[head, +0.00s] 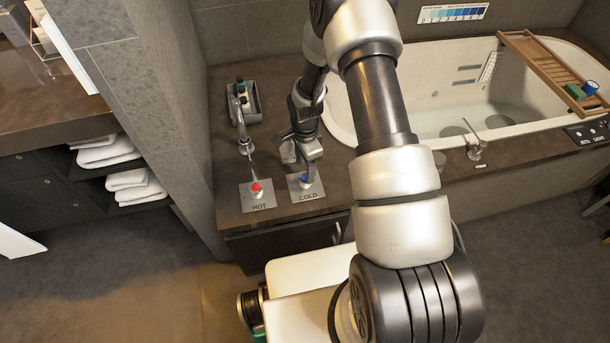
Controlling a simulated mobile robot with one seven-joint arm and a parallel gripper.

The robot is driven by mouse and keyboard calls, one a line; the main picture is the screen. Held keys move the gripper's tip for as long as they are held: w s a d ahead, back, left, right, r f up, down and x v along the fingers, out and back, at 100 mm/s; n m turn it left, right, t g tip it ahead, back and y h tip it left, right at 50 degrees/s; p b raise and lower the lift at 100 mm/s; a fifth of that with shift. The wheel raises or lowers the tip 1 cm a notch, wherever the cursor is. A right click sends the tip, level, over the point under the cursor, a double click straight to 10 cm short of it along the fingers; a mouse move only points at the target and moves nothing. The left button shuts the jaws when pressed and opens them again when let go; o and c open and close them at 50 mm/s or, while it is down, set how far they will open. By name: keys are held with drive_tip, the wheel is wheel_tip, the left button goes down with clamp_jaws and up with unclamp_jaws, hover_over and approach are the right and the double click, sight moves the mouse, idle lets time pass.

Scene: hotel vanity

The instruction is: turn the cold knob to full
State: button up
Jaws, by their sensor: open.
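The cold knob (306,180) has a blue top and sits on a metal plate (308,195) marked COLD on the dark vanity counter. My gripper (302,160) is open, just above and behind the cold knob. Whether its fingers touch the knob or are around it is too small to tell. The knob's far side is partly covered by the gripper. The hot knob (256,188), with a red top, sits on its own plate marked HOT to the left. Its metal spout (242,130) stands behind it.
A white bathtub (450,85) with a wooden tray (555,72) across it lies behind and to the right. A grey caddy (245,100) stands at the counter's back. A stone wall (165,110) bounds the counter's left. A small metal fitting (475,148) stands near the tub's front rim.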

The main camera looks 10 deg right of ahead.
sight(305, 178)
drive_tip(key=shift+f, duration=2.2)
drive_tip(key=shift+c, duration=0.5)
drive_tip(key=c, duration=1)
